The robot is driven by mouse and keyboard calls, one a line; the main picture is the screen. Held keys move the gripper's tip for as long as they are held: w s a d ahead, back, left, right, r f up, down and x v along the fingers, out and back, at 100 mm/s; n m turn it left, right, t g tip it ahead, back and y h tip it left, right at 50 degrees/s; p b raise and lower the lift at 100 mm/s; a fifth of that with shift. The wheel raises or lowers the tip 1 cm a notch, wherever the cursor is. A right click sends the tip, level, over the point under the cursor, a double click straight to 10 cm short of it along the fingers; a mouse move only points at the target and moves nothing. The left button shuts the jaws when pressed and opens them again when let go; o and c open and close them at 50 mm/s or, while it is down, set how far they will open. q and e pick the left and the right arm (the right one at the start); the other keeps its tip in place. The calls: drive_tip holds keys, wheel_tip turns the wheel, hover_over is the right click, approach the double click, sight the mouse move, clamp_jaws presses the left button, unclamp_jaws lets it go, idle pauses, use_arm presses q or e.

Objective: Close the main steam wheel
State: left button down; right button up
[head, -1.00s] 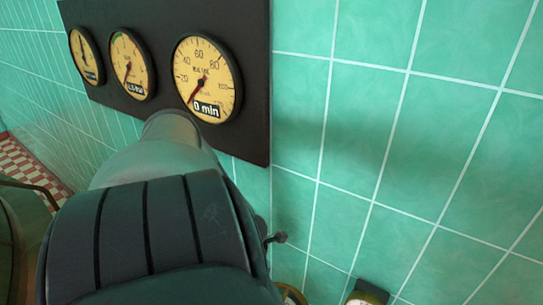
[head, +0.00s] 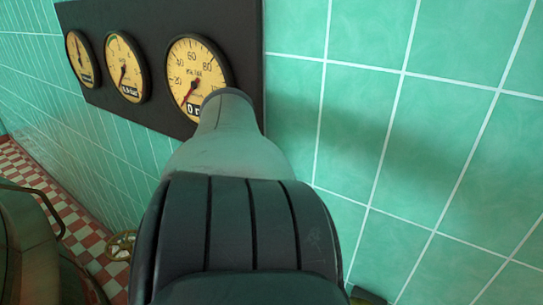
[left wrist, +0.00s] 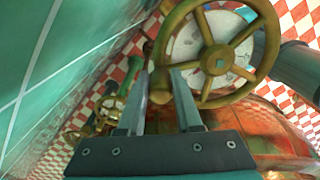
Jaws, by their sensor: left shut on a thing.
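A large brass handwheel (left wrist: 215,60) with several spokes fills the top of the left wrist view, in front of a pale round face. My left gripper (left wrist: 160,76) is at the wheel's left edge, shut on a brass knob (left wrist: 160,90) that shows between its fingers beside the rim. How the knob joins the wheel is hard to see. In the head view a big arm link of mine hides the area in front, and no gripper shows there. My right gripper is in neither view.
A dark panel with three yellow gauges (head: 199,73) hangs on the green tiled wall (head: 400,120). A smaller brass wheel (head: 122,245) stands low at the left, over the red and white checked floor (head: 75,215). Copper and brass fittings crowd the wrist view.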

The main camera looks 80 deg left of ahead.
use_arm(q)
drive_tip(key=shift+w, duration=0.1)
drive_tip(key=c, duration=0.6)
unclamp_jaws()
wheel_tip(320, 180, up, 15)
drive_tip(key=p, duration=0.2)
drive_tip(key=shift+r, duration=0.1)
